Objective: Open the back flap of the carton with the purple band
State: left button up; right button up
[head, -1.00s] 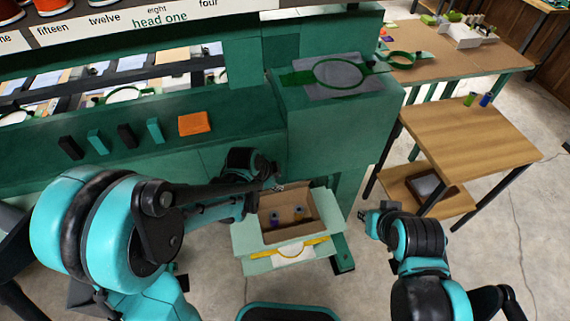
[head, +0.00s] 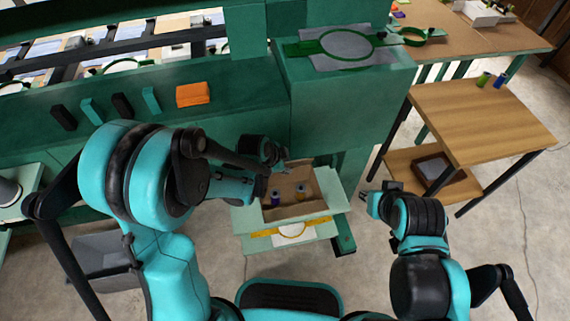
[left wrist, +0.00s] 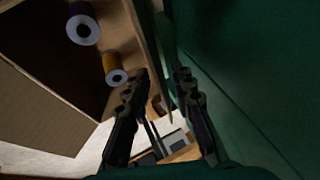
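The open carton (head: 297,214) has brown inner walls and pale green flaps spread at its left, right and front. I see no purple band on it; a yellow ring shape shows on a pale surface at its front. A purple spool (head: 276,198) and an orange-yellow spool (head: 301,195) stand inside; both show in the left wrist view (left wrist: 83,28). My left gripper (head: 286,160) is at the carton's back edge, fingers (left wrist: 156,75) apart, with a thin panel edge between them. Contact is unclear. My right gripper (head: 372,202) is right of the carton, its fingers too small to read.
A green cabinet (head: 345,105) stands close behind the carton. A green ledge with dark and teal blocks and an orange stack (head: 193,94) runs to the left. A wooden table (head: 480,115) with spools stands at right. Open floor lies around the carton's front right.

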pick_arm(q)
grip_shut()
jog(key=shift+w+a+r+g+p, duration=0.1)
jog(key=shift+w+r+g+p, duration=0.1)
jog(key=shift+w+g+p, duration=0.15)
jog(key=shift+w+a+n+g+h, duration=0.15)
jog(key=shift+w+n+g+h, duration=0.2)
jog(key=shift+g, duration=0.6)
grip_release()
